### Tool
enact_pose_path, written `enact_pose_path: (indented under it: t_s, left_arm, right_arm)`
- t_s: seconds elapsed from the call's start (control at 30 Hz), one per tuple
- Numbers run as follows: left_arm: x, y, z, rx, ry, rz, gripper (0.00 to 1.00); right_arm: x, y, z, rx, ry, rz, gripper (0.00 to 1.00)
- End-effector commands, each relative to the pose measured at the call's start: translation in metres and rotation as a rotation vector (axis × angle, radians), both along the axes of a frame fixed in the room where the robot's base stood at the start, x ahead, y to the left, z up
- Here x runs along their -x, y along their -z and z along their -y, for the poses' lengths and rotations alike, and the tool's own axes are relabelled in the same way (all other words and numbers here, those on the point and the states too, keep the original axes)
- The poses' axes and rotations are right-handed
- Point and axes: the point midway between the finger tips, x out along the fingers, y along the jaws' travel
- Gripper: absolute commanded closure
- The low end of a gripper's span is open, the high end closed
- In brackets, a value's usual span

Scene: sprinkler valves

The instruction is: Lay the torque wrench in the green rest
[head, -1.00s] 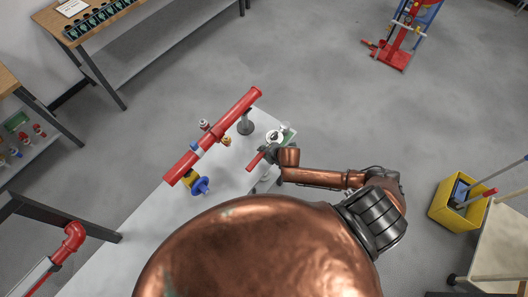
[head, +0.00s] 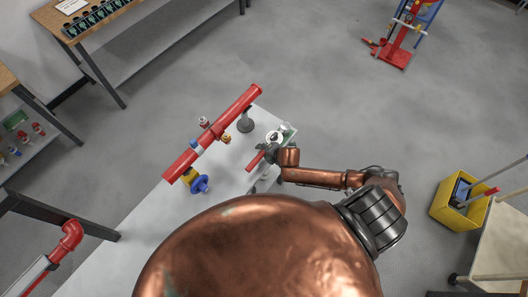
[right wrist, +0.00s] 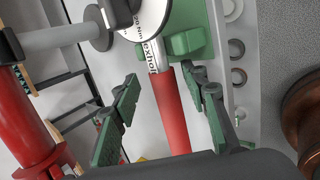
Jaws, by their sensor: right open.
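The torque wrench has a red handle (right wrist: 172,112), a silver shaft and a round white dial. In the head view its handle (head: 256,161) points down-left from the dial at the far end of the white bench. The green rest (right wrist: 188,40) lies beside and behind the shaft, and its edge shows in the head view (head: 290,132). I cannot tell whether the shaft is fully seated in it. My right gripper (right wrist: 162,84) is open, its green pads standing apart on both sides of the handle. In the head view it (head: 271,153) is small and partly hidden. My left gripper is out of view.
A red pipe (head: 222,125) with a blue-wheeled valve (head: 198,184) stands on the bench (head: 150,225), left of the wrench, with a grey stand (head: 246,124) near its far end. A yellow bin (head: 460,202) stands on the floor at right.

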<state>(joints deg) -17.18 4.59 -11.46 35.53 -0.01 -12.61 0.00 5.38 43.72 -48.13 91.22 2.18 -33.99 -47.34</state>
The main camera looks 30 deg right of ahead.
Motion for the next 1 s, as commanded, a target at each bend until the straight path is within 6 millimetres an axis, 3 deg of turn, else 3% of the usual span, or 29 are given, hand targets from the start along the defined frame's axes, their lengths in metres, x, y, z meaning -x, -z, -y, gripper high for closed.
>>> enact_pose_path:
  t_s: [0.2, 0.37, 0.8, 1.0]
  left_arm:
    - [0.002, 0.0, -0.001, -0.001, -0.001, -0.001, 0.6]
    - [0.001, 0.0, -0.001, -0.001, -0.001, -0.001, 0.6]
    - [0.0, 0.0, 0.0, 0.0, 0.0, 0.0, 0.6]
    - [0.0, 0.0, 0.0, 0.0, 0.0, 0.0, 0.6]
  right_arm:
    - [0.003, 0.003, 0.001, 0.0, 0.003, -0.007, 0.59]
    - [0.009, -0.006, 0.003, 0.0, 0.002, -0.005, 0.59]
    - [0.059, -0.073, 0.011, 0.0, 0.0, -0.003, 0.59]
    - [0.071, -0.09, 0.013, 0.0, -0.001, -0.001, 0.59]
